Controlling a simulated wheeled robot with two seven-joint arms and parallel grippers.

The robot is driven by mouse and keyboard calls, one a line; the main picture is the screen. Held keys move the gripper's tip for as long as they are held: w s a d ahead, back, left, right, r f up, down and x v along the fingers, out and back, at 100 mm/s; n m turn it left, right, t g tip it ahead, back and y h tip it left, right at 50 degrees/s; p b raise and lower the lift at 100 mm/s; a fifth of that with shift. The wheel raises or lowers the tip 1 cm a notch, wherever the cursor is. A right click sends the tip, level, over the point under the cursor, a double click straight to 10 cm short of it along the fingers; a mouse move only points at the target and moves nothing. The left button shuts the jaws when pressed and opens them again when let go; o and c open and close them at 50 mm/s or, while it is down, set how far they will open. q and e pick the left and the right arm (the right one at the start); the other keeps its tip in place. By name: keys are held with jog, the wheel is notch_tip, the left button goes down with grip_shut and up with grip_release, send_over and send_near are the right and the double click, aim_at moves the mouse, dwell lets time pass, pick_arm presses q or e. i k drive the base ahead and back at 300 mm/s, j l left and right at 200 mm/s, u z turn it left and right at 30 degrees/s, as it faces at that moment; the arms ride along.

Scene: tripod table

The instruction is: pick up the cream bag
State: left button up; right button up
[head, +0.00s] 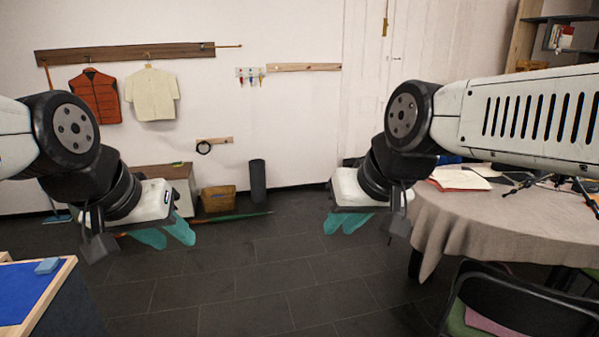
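I cannot make out a cream bag in the head view. A cream garment (152,94) hangs on the wall rack at the left, but it looks like clothing. My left gripper (171,240) is in the air at the left, its teal fingers apart with nothing between them. My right gripper (340,230) is in the air left of the round table (440,219), its teal fingers also apart and empty. My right arm hides part of the table top.
An open book (458,180) and a dark tripod (543,180) are on the clothed table. A black chair (520,305) stands in front of it. A blue board (25,290) is at lower left. A basket (218,199) stands by the wall. The middle floor is clear.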

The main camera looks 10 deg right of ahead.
aim_at(448, 178)
jog(key=i+l+z, duration=0.1)
jog(key=i+z, duration=0.2)
jog(key=i, duration=0.35)
jog(key=i+z, duration=0.3)
jog(key=i, duration=0.35)
jog(key=i+j+z, duration=0.35)
jog(key=i, duration=0.3)
jog(key=i+l, duration=0.3)
jog(key=i, duration=0.15)
jog(key=i+l+z, duration=0.1)
jog(key=i+l, duration=0.15)
jog(key=i, duration=0.25)
jog(key=i+l, duration=0.25)
jog(key=i, duration=0.2)
